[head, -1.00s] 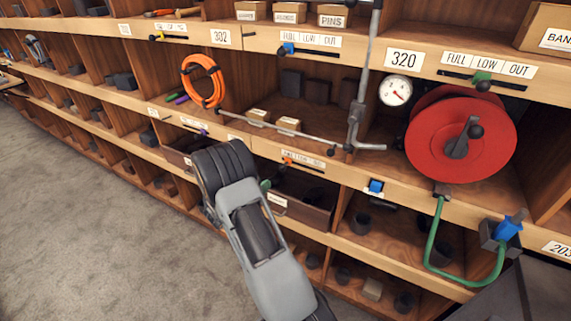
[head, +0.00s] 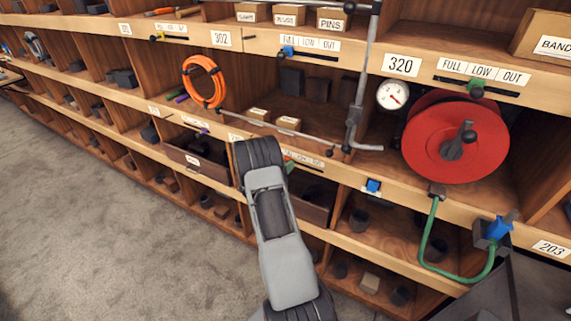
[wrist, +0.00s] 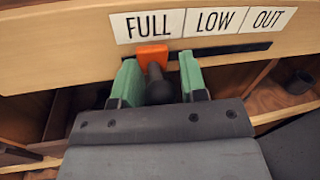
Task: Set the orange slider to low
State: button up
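The orange slider (wrist: 152,56) sits under the FULL label at the left end of its dark slot, with a round black knob (wrist: 158,88) sticking out toward me. The LOW label (wrist: 215,22) is right of FULL, and OUT is at the far right. My gripper (wrist: 160,82) has its two green-padded fingers open, one on each side of the knob. Small gaps show between knob and pads. In the head view, my arm largely hides the orange slider and its label strip (head: 306,160).
Other sliders are nearby: a green one (head: 476,88) beside the red reel (head: 455,142), and blue ones (head: 288,51) (head: 373,186). A grey metal rod (head: 358,110) hangs in front of the shelves. Drawers (head: 195,160) are below. The carpet at left is clear.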

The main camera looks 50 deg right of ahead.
jog(key=shift+c, duration=0.5)
grip_shut()
jog(key=shift+s+d, duration=0.1)
